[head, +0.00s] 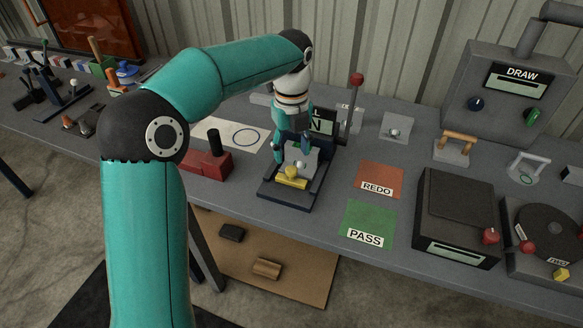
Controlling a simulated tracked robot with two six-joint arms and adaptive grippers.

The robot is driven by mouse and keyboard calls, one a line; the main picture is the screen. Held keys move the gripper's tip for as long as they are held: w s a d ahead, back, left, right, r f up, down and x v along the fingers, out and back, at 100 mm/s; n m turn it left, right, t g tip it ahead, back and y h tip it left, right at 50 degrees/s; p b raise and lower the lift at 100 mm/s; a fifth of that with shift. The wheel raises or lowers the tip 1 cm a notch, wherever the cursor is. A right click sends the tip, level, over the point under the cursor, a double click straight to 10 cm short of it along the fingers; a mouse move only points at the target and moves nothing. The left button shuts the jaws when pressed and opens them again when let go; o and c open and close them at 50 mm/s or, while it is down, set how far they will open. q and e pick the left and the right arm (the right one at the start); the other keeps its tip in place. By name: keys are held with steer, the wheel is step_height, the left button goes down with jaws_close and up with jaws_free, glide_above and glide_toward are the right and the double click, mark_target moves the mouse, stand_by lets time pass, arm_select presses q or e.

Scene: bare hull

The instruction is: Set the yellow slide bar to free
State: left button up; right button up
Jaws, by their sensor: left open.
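The yellow slide bar (291,182) lies low across the front of a dark blue fixture (289,202) on the grey bench, with a small yellow knob on it. My left gripper (293,157) points down just above and behind the bar. Its fingers are apart and nothing shows between them in its grasp. I cannot tell whether a fingertip touches the knob. No free marking can be read. My right gripper is not in view.
A red-knobbed lever (354,98) rises at the fixture's right. A red block with a black handle (206,162) stands to the left. Flat REDO (379,178) and PASS (368,222) mats lie to the right, before a dark box (457,210).

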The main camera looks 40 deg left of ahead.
mark_target(291, 169)
arm_select(q)
steer(key=shift+f, duration=2.8)
jaws_close()
